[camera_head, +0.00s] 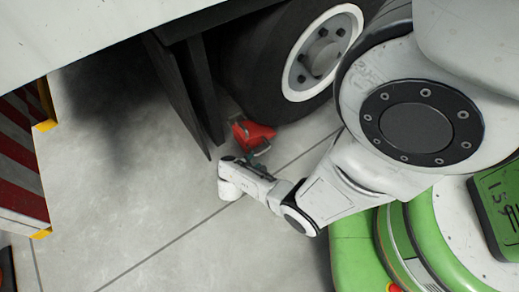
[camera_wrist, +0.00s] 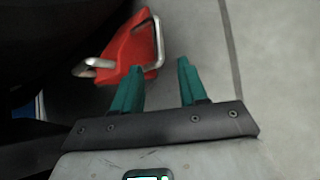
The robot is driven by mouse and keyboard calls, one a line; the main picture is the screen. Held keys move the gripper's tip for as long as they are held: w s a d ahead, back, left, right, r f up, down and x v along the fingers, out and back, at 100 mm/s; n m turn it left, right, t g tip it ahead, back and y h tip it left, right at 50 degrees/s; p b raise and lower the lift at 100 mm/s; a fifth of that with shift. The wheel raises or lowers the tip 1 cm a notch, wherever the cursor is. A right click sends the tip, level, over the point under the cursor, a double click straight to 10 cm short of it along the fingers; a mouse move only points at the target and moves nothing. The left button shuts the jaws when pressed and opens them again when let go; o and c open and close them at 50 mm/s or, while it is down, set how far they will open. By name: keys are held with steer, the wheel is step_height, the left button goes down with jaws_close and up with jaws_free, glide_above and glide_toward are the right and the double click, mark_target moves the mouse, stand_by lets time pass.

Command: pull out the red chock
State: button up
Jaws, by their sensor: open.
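The red chock (camera_head: 252,133) lies on the floor against the bottom of the truck's black tire (camera_head: 255,75). In the wrist view the red chock (camera_wrist: 127,50) has two bent silver metal handles, one at its left and one at its right. My gripper (camera_wrist: 160,72) has two teal fingers, spread apart and empty. The left finger's tip is close to the near end of the right handle; I cannot tell whether they touch. In the head view my gripper (camera_head: 258,165) is just in front of the chock and partly hidden by my wrist.
A dark mud flap (camera_head: 182,95) hangs to the left of the tire. A red and white striped barrier with yellow corners (camera_head: 22,150) stands at the far left. The grey concrete floor (camera_head: 120,190) between them is clear. The wheel hub (camera_head: 322,55) is above right.

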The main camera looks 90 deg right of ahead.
mark_target(262, 152)
steer(key=shift+s+d, duration=0.25)
steer(key=shift+d, duration=0.05)
steer(key=shift+d+f, duration=0.1)
steer(key=b+x, duration=0.5)
steer(key=x, duration=0.4)
steer(key=shift+f, duration=0.2)
steer(key=shift+s+d+f+b, duration=0.25)
steer(key=shift+d+f+b, duration=0.05)
steer(key=shift+d+b, duration=0.3)
steer(key=shift+c, duration=0.2)
jaws_close()
stand_by(0.5)
